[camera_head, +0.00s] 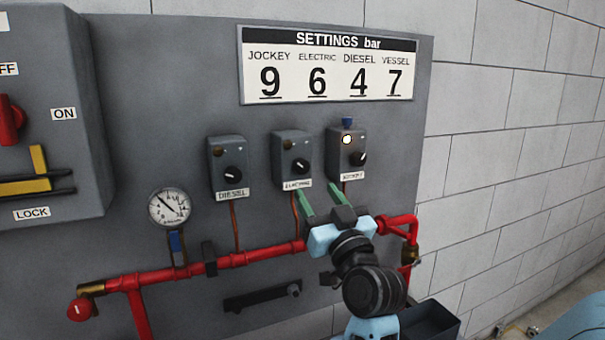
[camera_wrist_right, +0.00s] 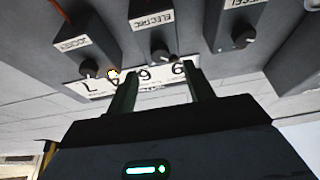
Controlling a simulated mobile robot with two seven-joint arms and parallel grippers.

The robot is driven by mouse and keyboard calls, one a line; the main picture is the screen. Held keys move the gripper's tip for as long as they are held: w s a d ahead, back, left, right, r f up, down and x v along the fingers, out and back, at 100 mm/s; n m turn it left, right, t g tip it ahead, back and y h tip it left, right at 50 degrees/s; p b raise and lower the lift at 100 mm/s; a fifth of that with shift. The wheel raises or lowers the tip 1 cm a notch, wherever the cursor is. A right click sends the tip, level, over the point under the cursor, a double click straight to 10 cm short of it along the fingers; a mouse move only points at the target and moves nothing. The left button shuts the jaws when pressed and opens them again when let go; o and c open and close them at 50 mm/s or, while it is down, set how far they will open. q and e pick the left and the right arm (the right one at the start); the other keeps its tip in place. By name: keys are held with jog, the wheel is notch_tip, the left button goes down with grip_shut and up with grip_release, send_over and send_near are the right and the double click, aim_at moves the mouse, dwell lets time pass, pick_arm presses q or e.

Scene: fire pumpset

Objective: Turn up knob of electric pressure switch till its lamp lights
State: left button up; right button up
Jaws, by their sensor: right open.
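The electric pressure switch (camera_head: 292,152) is the middle of three grey boxes on the panel. Its black knob (camera_head: 302,166) sits above the ELECTRIC label, and its small lamp (camera_head: 288,144) looks dark. My right gripper (camera_head: 316,186) is open and empty, its green fingers pointing at the panel just below and right of this switch. In the right wrist view, where the labels appear upside down, the electric knob (camera_wrist_right: 161,57) lies between the two fingers in the picture, apparently ahead of the tips; contact is not visible. My left gripper is not in view.
The diesel switch (camera_head: 228,165) is left; the jockey switch (camera_head: 346,152), with a lit lamp (camera_head: 347,139), is right. A settings sign (camera_head: 328,66) reads electric 6. A red pipe (camera_head: 215,264) runs below, with a gauge (camera_head: 169,208) at left.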

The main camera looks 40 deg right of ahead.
aim_at(303, 170)
jog(key=shift+p+x, duration=0.5)
jog(key=shift+x, duration=3.35)
jog(key=c, duration=1)
jog(key=shift+o, duration=0.2)
jog(key=shift+m+h, duration=0.3)
jog(key=shift+m, duration=0.1)
jog(key=shift+m, duration=0.4)
jog(key=o, duration=1)
jog(key=shift+c, duration=0.2)
